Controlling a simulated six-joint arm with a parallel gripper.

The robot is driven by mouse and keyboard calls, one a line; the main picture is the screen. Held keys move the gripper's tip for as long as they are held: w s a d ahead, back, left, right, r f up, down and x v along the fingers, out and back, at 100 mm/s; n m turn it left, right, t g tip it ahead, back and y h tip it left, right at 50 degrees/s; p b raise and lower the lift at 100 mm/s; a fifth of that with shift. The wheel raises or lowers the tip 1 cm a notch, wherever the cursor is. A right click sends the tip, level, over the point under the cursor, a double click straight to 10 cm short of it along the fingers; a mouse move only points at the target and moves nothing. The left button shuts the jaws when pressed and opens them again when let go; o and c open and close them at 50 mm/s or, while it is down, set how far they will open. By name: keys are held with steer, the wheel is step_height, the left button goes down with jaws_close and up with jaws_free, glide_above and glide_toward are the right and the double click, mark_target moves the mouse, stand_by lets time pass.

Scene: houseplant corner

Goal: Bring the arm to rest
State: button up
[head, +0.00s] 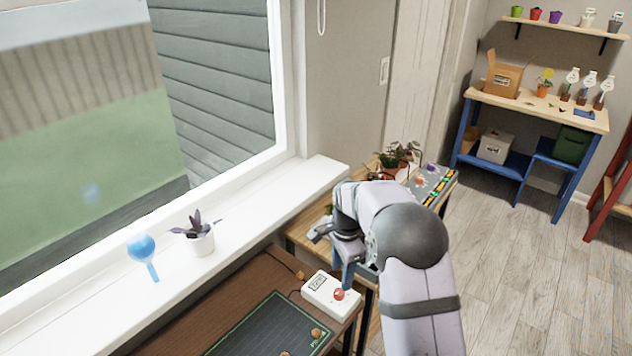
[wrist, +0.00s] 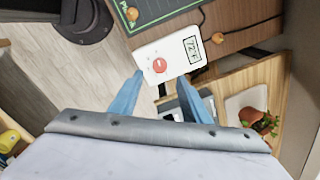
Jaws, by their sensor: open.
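My arm reaches in from the lower right of the head view, bent over the gap between two tables. My gripper (head: 347,282) points down, partly hidden behind my own arm there. In the wrist view the two blue fingers of my gripper (wrist: 160,79) are apart, with nothing between them. Their tips appear near the edge of a white box with a red button (wrist: 167,53) and a small display. This white box also shows in the head view (head: 322,290). I cannot tell how high the fingers are above it.
A dark mat (head: 262,332) lies on the brown table left of the box. Potted plants (head: 391,172) and a button panel (head: 432,184) stand behind my arm.

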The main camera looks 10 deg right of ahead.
steer(key=n, duration=0.4)
steer(key=shift+w+n, duration=0.3)
steer(key=shift+w, duration=0.1)
steer(key=s+f+n, duration=0.2)
steer(key=s+f+n+g, duration=0.1)
steer(key=s+n, duration=0.1)
steer(key=s, duration=0.1)
steer(key=s+f+n, duration=0.2)
steer(key=shift+s+d+f, duration=0.15)
steer(key=shift+s+f, duration=0.15)
steer(key=shift+s, duration=0.1)
steer(key=s+d+r+n+g+p, duration=0.1)
steer(key=s+r+n, duration=0.15)
steer(key=s, duration=0.85)
steer(key=s+r+n+g+p, duration=0.1)
steer(key=s+r+n, duration=0.15)
steer(key=s, duration=0.85)
step_height(320, 180, up, 7)
steer(key=w+t+p, duration=0.1)
steer(key=t, duration=0.1)
steer(key=shift+d, duration=0.2)
